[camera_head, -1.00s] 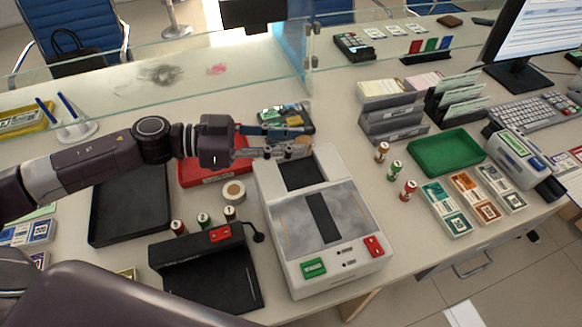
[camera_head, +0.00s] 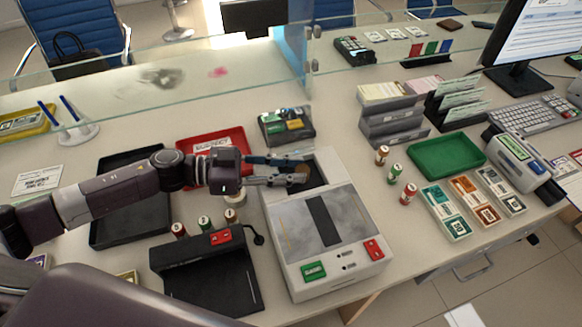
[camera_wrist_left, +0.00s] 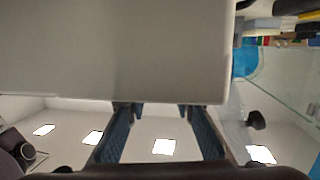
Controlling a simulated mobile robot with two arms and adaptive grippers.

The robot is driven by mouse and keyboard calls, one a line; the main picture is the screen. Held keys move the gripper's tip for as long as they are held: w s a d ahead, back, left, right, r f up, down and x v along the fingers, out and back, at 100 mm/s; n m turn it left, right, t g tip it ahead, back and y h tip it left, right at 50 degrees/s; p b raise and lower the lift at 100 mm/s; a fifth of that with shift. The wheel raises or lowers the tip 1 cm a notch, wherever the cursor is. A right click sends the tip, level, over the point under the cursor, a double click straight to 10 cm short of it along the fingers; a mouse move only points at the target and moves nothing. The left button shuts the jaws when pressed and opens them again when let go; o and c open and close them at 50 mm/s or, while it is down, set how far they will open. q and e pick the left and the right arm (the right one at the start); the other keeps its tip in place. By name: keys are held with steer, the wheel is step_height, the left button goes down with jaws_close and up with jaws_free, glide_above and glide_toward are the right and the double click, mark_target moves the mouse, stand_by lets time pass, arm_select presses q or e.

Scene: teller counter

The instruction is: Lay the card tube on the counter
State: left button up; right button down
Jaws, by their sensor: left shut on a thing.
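My left gripper (camera_head: 288,174) reaches in from the left and is over the back of the white counter machine. The counter (camera_head: 340,110) is pale, with bare room behind the machine. My right gripper is not in view.
The white machine (camera_head: 360,225) stands under the gripper. Several coin rolls (camera_head: 397,172), a green tray (camera_head: 470,166) and grey card racks (camera_head: 368,128) stand to the right.

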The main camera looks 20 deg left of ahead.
arm_select(q)
steer(key=o, duration=0.7)
steer(key=shift+f, duration=0.1)
